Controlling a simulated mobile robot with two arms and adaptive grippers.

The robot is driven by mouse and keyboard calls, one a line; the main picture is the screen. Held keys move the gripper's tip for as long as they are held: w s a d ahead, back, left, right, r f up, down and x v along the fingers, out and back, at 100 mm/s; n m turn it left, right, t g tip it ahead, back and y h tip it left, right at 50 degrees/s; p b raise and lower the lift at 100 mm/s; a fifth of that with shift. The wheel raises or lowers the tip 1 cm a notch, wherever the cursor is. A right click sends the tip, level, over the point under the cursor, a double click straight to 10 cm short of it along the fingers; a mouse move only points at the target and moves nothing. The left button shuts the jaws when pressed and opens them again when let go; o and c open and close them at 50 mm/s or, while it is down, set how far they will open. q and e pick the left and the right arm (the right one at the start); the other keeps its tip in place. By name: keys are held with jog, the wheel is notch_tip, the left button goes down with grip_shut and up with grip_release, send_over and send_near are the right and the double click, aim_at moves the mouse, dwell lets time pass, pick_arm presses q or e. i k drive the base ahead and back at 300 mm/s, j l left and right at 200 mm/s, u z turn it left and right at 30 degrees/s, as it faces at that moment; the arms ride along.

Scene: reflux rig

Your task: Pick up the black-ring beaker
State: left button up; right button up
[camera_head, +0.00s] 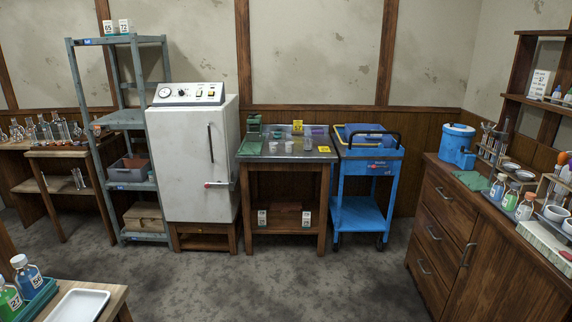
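No beaker with a clear black ring can be made out at this distance. Small pale beaker-like vessels (307,143) stand on the metal-topped table by the far wall, too small to tell any ring colour. Several clear glass flasks (42,130) stand on the wooden bench at the far left, also too small to tell apart. Neither of my grippers shows in the head view.
A white cabinet (190,160) and a grey-green shelf rack (127,117) stand left of the metal-topped table (262,156). A blue cart (358,215) stands to its right. A wooden drawer counter (437,235) fills the right side. The grey floor (280,285) is clear.

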aim_at(309, 142)
jog(key=i+j, duration=0.1)
jog(key=i, duration=0.45)
jog(key=i+j, duration=0.1)
jog(key=i, duration=0.45)
jog(key=i+j, duration=0.1)
jog(key=i, duration=0.45)
